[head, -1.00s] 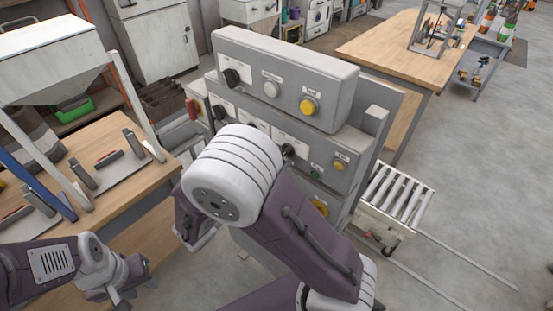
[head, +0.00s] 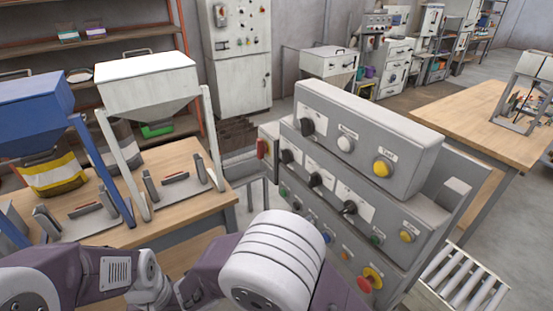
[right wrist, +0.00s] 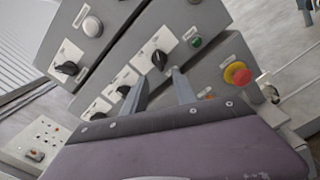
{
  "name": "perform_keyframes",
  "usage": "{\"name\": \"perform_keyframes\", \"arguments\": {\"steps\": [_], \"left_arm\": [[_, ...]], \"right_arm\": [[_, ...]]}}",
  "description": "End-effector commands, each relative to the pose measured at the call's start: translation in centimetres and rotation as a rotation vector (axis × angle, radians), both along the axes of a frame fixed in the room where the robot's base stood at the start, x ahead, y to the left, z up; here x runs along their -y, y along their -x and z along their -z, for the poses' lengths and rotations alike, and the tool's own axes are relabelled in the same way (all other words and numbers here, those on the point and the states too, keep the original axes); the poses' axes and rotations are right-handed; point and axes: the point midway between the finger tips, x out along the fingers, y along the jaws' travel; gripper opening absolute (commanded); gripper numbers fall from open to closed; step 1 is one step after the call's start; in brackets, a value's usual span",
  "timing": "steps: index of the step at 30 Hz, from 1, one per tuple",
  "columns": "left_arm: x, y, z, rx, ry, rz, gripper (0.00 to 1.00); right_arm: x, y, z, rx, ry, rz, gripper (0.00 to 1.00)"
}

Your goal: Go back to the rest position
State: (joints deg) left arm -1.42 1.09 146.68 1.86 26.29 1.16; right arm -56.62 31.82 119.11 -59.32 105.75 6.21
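My right arm (head: 273,262) rises in front of the grey control panel (head: 350,150) in the head view, and its gripper fingers are hidden there. In the right wrist view my right gripper (right wrist: 159,82) shows two grey fingers standing apart with nothing between them. The panel's knobs and buttons lie beyond the fingertips.
The panel carries black knobs, coloured buttons and a red-and-yellow stop button (head: 370,278). A wooden bench (head: 180,225) with a white hopper (head: 143,78) and a blue hopper (head: 35,105) stands at left. A roller conveyor (head: 465,280) is at lower right. Another wooden table (head: 470,110) is behind.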

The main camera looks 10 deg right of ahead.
Motion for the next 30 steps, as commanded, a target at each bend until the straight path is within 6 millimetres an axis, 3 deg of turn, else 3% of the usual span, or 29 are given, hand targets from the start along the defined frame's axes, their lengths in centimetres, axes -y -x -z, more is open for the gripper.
{"name": "perform_keyframes", "arguments": {"steps": [2, 4, 6, 8, 10, 12, 15, 19, 30], "left_arm": [[0.0, 0.0, 0.0, 0.0, 0.0, 0.0, 0.36], [0.0, 0.0, 0.0, 0.0, 0.0, 0.0, 0.36], [0.0, 0.0, 0.0, 0.0, 0.0, 0.0, 0.36], [0.0, 0.0, 0.0, 0.0, 0.0, 0.0, 0.36], [0.0, 0.0, 0.0, 0.0, 0.0, 0.0, 0.36], [0.0, 0.0, 0.0, 0.0, 0.0, 0.0, 0.36], [0.0, 0.0, 0.0, 0.0, 0.0, 0.0, 0.36], [0.0, 0.0, 0.0, 0.0, 0.0, 0.0, 0.36], [0.0, 0.0, 0.0, 0.0, 0.0, 0.0, 0.36]], "right_arm": [[0.8, 0.2, 0.5, -0.017, -0.027, 0.029, 0.34], [3.1, 1.0, 2.4, -0.066, -0.122, 0.114, 0.34], [6.2, 3.3, 5.9, -0.13, -0.314, 0.271, 0.34], [8.0, 6.3, 9.8, -0.155, -0.561, 0.451, 0.34], [7.5, 9.3, 14.0, -0.094, -0.897, 0.667, 0.34], [5.6, 9.9, 16.5, 0.051, -1.191, 0.83, 0.34], [4.0, 8.0, 17.6, 0.319, -1.483, 0.975, 0.34], [4.2, 5.4, 17.4, 0.564, -1.649, 1.041, 0.34], [4.2, 4.8, 17.3, 0.612, -1.677, 1.047, 0.34]]}}
